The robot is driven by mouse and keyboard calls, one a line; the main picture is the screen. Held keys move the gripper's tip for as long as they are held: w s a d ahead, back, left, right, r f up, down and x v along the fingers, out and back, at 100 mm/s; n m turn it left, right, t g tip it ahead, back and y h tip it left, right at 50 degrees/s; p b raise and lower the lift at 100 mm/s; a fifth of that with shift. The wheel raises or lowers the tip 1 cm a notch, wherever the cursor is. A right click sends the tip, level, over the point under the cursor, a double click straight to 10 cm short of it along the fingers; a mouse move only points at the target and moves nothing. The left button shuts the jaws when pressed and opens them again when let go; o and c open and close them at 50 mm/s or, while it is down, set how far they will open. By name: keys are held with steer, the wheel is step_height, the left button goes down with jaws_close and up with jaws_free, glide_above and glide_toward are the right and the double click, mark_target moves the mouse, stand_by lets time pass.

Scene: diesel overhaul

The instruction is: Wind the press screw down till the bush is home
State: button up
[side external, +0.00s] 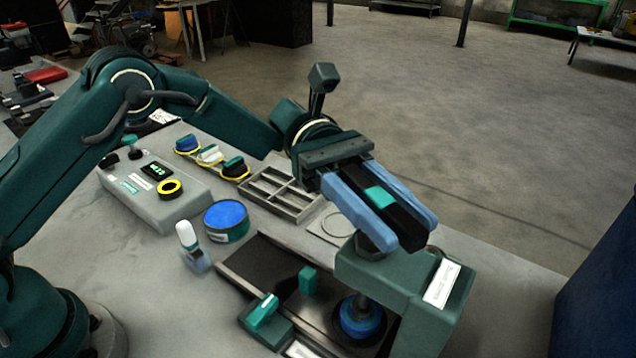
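The green press (400,285) stands at the front right, with a white label on its head. Its screw (375,245) comes up through the head beneath my gripper. A dark bar with a teal band (380,197), seemingly the screw's handle, lies between the blue fingers of my gripper (388,207). The fingers lie close along both sides of it and appear shut on it. Below the head, a blue round part (360,318) sits under the grey ram. I cannot tell the bush from its holder, or how deep it sits.
Behind the press are a grey divided tray (283,194) and a flat plate with a ring mark (336,227). To the left are a blue-topped tin (226,219), a white-capped bottle (188,240) and a control box (150,200) with a green display. Teal blocks (308,281) stand beside the ram.

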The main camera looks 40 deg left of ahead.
jaws_close()
steer(key=shift+g, duration=0.3)
steer(key=shift+m+g+y, duration=0.6)
steer(key=shift+m+g, duration=0.1)
steer(key=shift+m, duration=0.1)
steer(key=shift+r+m+g+y, duration=0.1)
steer(key=shift+m+g+y, duration=0.2)
steer(key=shift+m+g, duration=0.15)
steer(key=shift+s+a+m+g+y, duration=0.15)
steer(key=shift+m+g+y, duration=0.1)
steer(key=shift+g+y, duration=0.25)
steer(key=shift+o, duration=2.1)
jaws_free()
steer(key=shift+n+t+h, duration=0.4)
steer(key=shift+t+h, duration=0.05)
steer(key=shift+h, duration=0.05)
